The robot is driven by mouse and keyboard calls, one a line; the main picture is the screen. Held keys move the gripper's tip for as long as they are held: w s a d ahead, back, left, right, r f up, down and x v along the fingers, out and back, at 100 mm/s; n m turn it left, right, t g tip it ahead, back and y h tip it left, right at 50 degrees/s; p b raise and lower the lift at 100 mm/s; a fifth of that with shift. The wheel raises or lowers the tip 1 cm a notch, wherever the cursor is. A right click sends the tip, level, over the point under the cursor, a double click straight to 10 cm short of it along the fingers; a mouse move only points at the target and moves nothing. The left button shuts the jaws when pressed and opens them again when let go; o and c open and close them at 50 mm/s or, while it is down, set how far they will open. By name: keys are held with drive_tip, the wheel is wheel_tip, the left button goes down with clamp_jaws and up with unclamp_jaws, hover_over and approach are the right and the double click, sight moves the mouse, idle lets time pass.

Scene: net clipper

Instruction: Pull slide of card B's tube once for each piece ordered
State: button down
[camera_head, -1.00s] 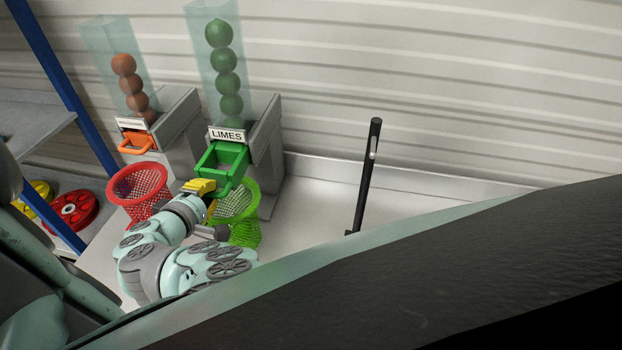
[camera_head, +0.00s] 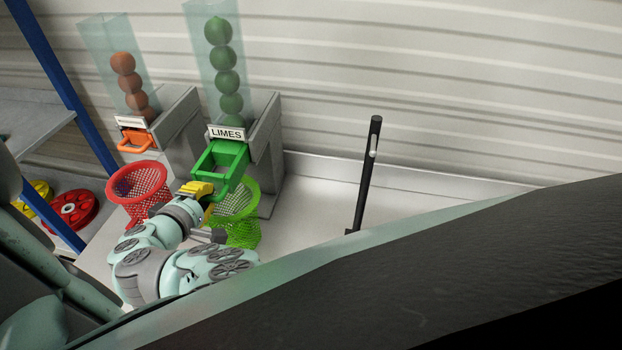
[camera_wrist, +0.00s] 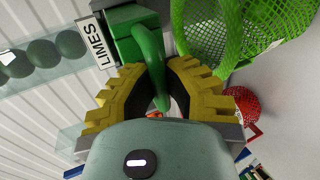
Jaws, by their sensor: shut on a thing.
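The limes tube (camera_head: 229,70) stands upright with several green limes stacked in it, above a sign reading LIMES (camera_head: 227,133). Its green slide (camera_head: 232,152) sticks out below the sign, with an open frame in which I see no lime. My gripper (camera_head: 205,190), with yellow fingers, is shut on the slide's handle. In the wrist view the green handle (camera_wrist: 151,50) runs between the two fingers (camera_wrist: 163,85). The green net basket (camera_head: 243,232) is below the slide, partly hidden by my gripper and arm.
Left of it stands a tube of orange fruit (camera_head: 124,72) with an orange slide (camera_head: 134,140) pushed in, above a red net basket (camera_head: 137,188). A black post (camera_head: 368,170) rises at right. Blue shelf posts and red and yellow discs (camera_head: 72,209) are at left.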

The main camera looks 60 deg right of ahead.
sight(226, 158)
drive_tip(key=shift+w+d+r+b, duration=0.15)
drive_tip(key=shift+w+d, duration=0.55)
drive_tip(key=shift+d, duration=1.05)
drive_tip(key=shift+w+d+r+b, duration=0.15)
drive_tip(key=shift+w+d, duration=0.55)
drive_tip(key=shift+d, duration=1.05)
drive_tip(key=shift+w+d+b, duration=0.25)
drive_tip(key=shift+w+d, duration=0.45)
drive_tip(key=shift+d, duration=1.05)
drive_tip(key=shift+s+a+f, duration=0.1)
drive_tip(key=shift+s+a, duration=0.55)
drive_tip(key=shift+a, duration=0.95)
drive_tip(key=shift+s+a+r, duration=0.1)
drive_tip(key=shift+s+a, duration=0.5)
drive_tip(key=shift+a, duration=0.95)
drive_tip(key=shift+s+a+f, duration=0.1)
drive_tip(key=shift+s+a, duration=0.55)
drive_tip(key=shift+a, duration=0.95)
